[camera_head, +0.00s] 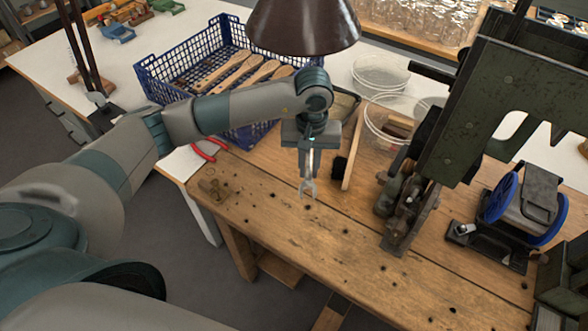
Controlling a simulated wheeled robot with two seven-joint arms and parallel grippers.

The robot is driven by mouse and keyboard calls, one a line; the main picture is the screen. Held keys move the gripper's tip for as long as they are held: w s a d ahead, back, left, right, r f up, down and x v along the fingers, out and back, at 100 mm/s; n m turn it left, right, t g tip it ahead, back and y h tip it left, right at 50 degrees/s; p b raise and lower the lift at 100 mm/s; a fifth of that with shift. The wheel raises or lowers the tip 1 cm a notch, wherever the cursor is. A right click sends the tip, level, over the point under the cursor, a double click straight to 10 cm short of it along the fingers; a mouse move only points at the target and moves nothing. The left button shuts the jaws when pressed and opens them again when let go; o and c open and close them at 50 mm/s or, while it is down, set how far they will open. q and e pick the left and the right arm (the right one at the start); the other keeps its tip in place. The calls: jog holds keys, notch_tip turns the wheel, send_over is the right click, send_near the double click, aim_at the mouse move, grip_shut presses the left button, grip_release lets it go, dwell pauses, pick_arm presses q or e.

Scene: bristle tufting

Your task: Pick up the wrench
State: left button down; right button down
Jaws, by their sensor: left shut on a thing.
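A grey metal wrench (308,186) hangs below my left gripper (309,150), with its open-ended jaw pointing down. The left gripper is shut on the wrench, over the wooden workbench (330,235). The wrench's upper part is hidden between the fingers. I cannot tell whether its lower end touches the bench top. My right gripper does not show.
A blue crate (165,85) with wooden brush handles stands behind my left arm, with red-handled pliers (211,150) nearby. A brush (346,160) lies close right of the wrench. A green machine (500,105) stands at right. The bench front is mostly clear.

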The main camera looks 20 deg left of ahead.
pick_arm(q)
jog(key=d+r, duration=0.1)
jog(key=s+d+r, duration=0.1)
jog(key=d, duration=0.1)
jog(key=shift+b, duration=0.4)
jog(key=s+a+r+m, duration=0.4)
jog(key=s+r, duration=0.3)
jog(key=s, duration=0.1)
jog(key=shift+s+r, duration=0.2)
jog(key=shift+s, duration=0.05)
jog(key=shift+s+d, duration=0.1)
jog(key=shift+d, duration=0.05)
